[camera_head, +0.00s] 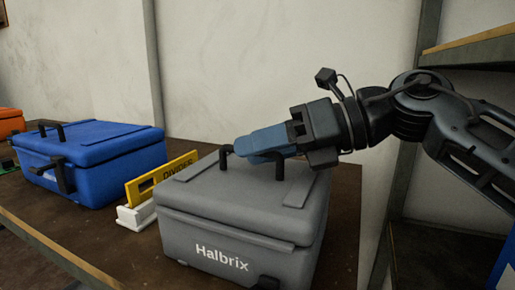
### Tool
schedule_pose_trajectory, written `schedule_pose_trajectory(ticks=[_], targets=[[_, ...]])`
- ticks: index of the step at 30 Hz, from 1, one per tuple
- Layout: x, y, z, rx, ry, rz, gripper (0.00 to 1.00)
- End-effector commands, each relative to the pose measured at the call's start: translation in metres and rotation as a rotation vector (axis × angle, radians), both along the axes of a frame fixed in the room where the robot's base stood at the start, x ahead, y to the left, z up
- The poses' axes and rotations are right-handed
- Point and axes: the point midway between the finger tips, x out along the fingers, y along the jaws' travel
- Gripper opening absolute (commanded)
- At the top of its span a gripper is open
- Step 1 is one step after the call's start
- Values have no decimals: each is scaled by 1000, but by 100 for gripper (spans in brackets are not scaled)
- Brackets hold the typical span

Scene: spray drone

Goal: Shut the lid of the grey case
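The grey case (212,250), marked "Halbrix", stands upright on the brown table. Its lid (210,198) lies level over the body, with a dark seam along the front; I cannot tell whether a small gap is left there. A dark handle (280,167) rises from the lid's top. My gripper (248,148), with blue fingers, is at the handle from the right, and its fingers cover the handle's crossbar. Whether they are closed on it or only resting beside or over it cannot be seen.
A blue case (95,160) with black handles stands at the left on the table (80,234). A yellow divider sign (160,180) in a white stand is between the two cases. An orange case (10,122) is at the far left. Shelving (470,48) stands at the right.

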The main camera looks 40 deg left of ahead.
Motion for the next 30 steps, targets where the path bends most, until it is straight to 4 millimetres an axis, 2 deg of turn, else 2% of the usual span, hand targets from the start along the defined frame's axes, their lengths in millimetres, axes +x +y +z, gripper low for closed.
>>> schedule_pose_trajectory(ticks=[7, 19, 24, 30], targets=[[20, -38, 16, 0, 0, -5, 38], [59, -116, 15, -1, 1, -4, 38], [69, -136, 14, -1, 1, -3, 38], [73, -144, 14, 0, 0, -1, 38]])
